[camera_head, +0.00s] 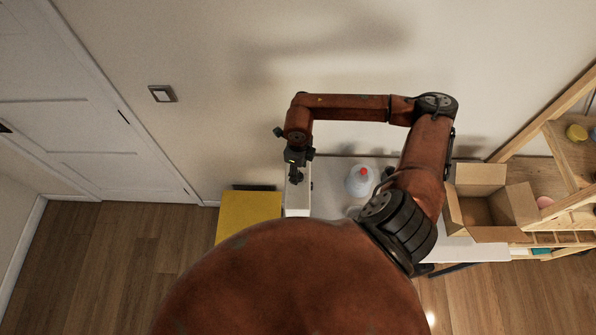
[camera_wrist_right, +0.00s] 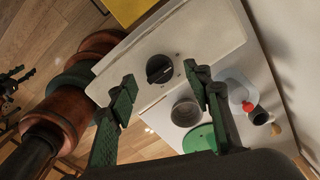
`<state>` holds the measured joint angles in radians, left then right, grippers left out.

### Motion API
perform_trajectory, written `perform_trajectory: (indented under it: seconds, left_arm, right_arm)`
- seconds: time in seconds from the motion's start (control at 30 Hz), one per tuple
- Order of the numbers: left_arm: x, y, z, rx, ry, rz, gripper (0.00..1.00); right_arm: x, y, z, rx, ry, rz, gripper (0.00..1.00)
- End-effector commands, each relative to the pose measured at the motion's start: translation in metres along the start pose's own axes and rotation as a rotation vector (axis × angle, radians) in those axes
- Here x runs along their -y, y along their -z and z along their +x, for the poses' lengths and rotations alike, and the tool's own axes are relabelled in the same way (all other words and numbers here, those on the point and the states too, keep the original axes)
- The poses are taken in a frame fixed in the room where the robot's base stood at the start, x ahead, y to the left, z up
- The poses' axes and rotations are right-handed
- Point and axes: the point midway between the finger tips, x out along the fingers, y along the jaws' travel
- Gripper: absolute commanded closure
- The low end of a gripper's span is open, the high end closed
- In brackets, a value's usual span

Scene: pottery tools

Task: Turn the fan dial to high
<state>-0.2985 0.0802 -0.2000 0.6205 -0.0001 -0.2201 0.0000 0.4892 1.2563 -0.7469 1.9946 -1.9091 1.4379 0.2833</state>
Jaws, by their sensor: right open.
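A black round dial (camera_wrist_right: 159,69) sits on the face of a white box (camera_wrist_right: 205,35), with small marks around it. In the head view the box (camera_head: 298,210) stands at the left end of the white table. My right gripper (camera_head: 296,177) is above that box; in the right wrist view its two green fingers (camera_wrist_right: 160,76) are apart, with the dial showing between their tips. The fingers hold nothing, and I cannot tell that they touch the dial. A dark shape (camera_wrist_right: 13,82) at the wrist view's left edge may be my left gripper; its jaws are unclear.
A white bottle with a red cap (camera_head: 359,180) stands on the table (camera_head: 335,168). A grey cup (camera_wrist_right: 186,111) and green disc (camera_wrist_right: 199,139) show beyond the fingers. A yellow surface (camera_head: 248,215) is left of the box; an open carton (camera_head: 478,176) and wooden shelf (camera_head: 575,160) are right.

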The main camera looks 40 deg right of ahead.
Motion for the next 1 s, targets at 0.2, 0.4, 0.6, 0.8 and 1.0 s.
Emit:
perform_trajectory:
  seconds: [0.2,0.4,0.6,0.8,1.0]
  left_arm:
    - [0.0,0.001,-0.007,0.0,0.0,0.0,0.6]
    - [0.0,0.001,-0.007,0.0,0.0,0.0,0.6]
    - [0.0,0.0,-0.007,0.0,0.0,0.0,0.6]
    - [0.0,0.0,-0.007,0.001,0.0,0.0,0.6]
    - [0.0,-0.001,-0.007,0.002,0.0,-0.001,0.6]
  right_arm:
    - [0.0,0.0,0.02,-0.001,-0.001,0.001,0.54]
    - [0.0,0.0,0.024,-0.001,-0.001,0.001,0.54]
    - [0.0,0.0,0.024,-0.001,-0.001,0.001,0.6]
    - [0.0,0.0,0.024,-0.001,-0.001,0.001,0.74]
    - [0.0,0.0,0.023,-0.001,0.0,0.002,0.88]
